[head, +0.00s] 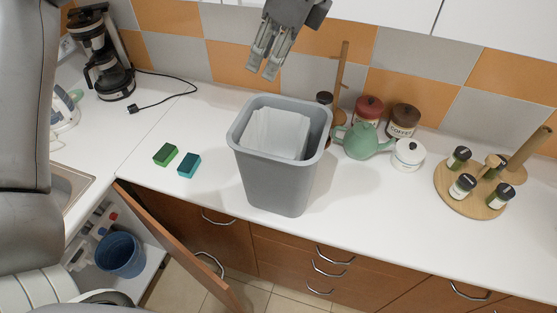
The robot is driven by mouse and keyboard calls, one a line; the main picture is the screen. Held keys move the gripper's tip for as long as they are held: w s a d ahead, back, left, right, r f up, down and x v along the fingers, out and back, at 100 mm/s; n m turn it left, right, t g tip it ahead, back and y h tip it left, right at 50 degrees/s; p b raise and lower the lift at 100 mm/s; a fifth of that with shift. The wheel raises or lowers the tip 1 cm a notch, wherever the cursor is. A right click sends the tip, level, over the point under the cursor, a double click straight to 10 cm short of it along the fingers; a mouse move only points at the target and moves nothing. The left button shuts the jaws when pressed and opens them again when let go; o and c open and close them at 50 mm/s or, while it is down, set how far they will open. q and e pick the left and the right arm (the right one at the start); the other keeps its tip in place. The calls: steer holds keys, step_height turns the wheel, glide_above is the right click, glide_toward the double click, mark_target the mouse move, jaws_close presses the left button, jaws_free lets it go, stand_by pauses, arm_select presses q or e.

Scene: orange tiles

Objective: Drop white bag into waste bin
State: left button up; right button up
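The grey waste bin (279,182) stands upright on the white countertop in the middle of the head view. The white bag (276,133) is inside it, its top below the rim; its lower part is hidden by the bin walls. My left gripper (262,73) points down above and behind the bin's rim, near the tiled wall. Its two fingers are apart with nothing between them, and it is clear of the bag. My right gripper is not in view.
Green and teal sponges (189,165) lie left of the bin. A green teapot (361,141), canisters (403,120) and a round wooden spice stand (475,197) are to the right. A cabinet door (184,248) hangs open below, showing a blue bucket (120,254).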

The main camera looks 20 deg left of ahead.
arm_select(q)
steer(key=v, duration=0.6)
